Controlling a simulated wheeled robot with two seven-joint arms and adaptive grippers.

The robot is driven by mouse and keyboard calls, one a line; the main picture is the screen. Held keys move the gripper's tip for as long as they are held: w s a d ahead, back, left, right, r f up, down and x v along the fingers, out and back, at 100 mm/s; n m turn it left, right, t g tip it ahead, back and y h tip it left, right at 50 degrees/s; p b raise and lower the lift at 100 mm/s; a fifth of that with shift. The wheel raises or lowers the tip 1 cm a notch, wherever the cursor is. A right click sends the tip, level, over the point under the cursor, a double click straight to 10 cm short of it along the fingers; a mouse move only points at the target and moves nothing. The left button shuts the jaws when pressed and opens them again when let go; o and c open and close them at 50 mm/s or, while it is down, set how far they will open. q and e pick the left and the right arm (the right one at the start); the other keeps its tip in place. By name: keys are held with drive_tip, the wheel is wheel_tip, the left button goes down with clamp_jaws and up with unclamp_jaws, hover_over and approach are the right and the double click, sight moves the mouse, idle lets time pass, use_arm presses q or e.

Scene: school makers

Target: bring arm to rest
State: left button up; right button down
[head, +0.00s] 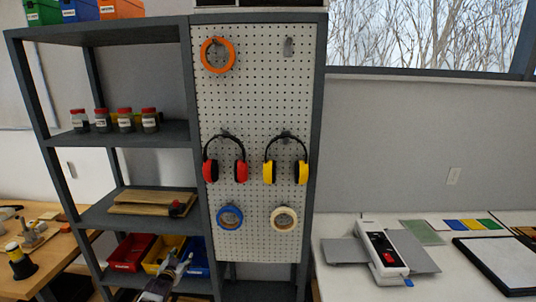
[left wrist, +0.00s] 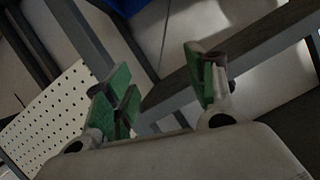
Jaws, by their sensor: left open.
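My left gripper (head: 180,262) shows low in the head view, in front of the bottom shelf and its bins, with its fingers pointing up. It also shows in the left wrist view (left wrist: 163,88), with its green-padded fingers apart and nothing between them. Most of my left arm is below the picture. My right gripper is in neither view.
A grey shelf rack (head: 160,133) holds jars, boards and red, yellow and blue bins. The pegboard (head: 255,110) carries tape rolls and two pairs of earmuffs. A wooden bench (head: 55,262) stands left. A white table (head: 345,285) with a paper trimmer (head: 385,245) stands right.

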use_arm(q)
drive_tip(key=s+d+f+g, duration=0.2)
drive_tip(key=s+f+g, duration=0.1)
drive_tip(key=s+f, duration=1.25)
drive_tip(key=s+d+f+g, duration=0.3)
drive_tip(key=s+f, duration=0.9)
drive_tip(key=f, duration=0.6)
drive_tip(key=s+d+f+g, duration=0.2)
drive_tip(key=s+f, duration=0.3)
drive_tip(key=s, duration=0.9)
drive_tip(key=s+d+f+g, duration=0.2)
drive_tip(key=s+f, duration=0.3)
drive_tip(key=s, duration=0.9)
drive_tip(key=s+d+f+g+h, duration=0.1)
drive_tip(key=s+f+g, duration=0.2)
drive_tip(key=s, duration=1.1)
wheel_tip(320, 180, down, 3)
drive_tip(key=shift+s+d+r+b, duration=0.1)
drive_tip(key=shift+s+d+b, duration=0.05)
drive_tip(key=shift+d+b, duration=0.3)
